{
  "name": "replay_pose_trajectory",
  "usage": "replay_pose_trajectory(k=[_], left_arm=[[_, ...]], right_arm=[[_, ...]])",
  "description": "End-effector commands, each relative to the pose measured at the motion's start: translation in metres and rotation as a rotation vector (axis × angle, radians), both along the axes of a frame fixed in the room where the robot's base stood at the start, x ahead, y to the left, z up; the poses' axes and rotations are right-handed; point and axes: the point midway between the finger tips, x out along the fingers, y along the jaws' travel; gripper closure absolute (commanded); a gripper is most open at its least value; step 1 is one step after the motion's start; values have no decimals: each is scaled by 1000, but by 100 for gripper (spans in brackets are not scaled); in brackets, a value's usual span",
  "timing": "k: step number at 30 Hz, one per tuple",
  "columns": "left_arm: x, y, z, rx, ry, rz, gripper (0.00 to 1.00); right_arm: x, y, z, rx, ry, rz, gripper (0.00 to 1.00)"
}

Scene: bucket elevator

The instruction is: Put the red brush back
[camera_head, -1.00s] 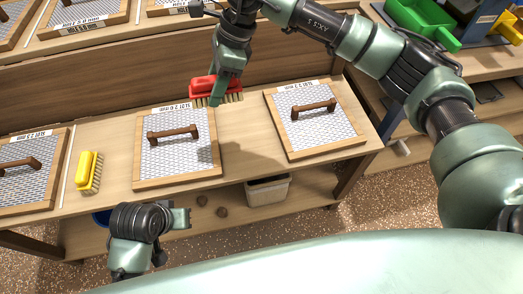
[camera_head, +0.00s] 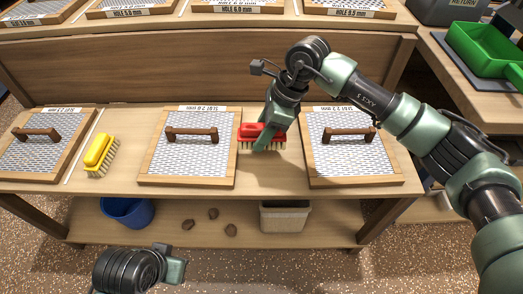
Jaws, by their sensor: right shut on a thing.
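The red brush (camera_head: 250,131) has a red back and pale bristles pointing down. In the head view it is between the middle screen and the right screen, at the bench top. My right gripper (camera_head: 262,143) is shut on the red brush from above. I cannot tell whether the bristles touch the bench. My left gripper (camera_head: 175,271) is low at the bottom of the view, in front of the bench and away from the brush. Its fingers are not clear enough to tell open from shut.
Framed screens with handles lie on the bench: a left one (camera_head: 77,150), a middle one (camera_head: 160,170) and a right one (camera_head: 375,170). A yellow brush (camera_head: 98,150) lies between the left two. A blue bucket (camera_head: 127,211) and a beige bin (camera_head: 285,217) stand on the lower shelf. A green tray (camera_head: 480,50) is at right.

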Motion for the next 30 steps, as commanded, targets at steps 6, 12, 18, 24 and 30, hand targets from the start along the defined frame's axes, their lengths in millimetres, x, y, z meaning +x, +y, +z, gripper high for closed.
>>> replay_pose_trajectory(k=[6, 12, 18, 24, 30], left_arm=[[0, 0, -3, 0, 0, 0, 100], [0, 0, -8, 0, 0, 0, 100], [0, 0, -10, 0, 0, 0, 100], [0, 0, -10, -1, 0, 0, 100], [5, -1, -10, -5, -23, -1, 100]], right_arm=[[0, 1, -21, 1, -1, 2, 100], [-1, 0, -46, -1, 2, 1, 100], [0, 1, -63, 0, -2, 1, 100], [0, 0, -62, 0, -2, 1, 100], [0, 0, -64, 0, -2, 1, 100]])
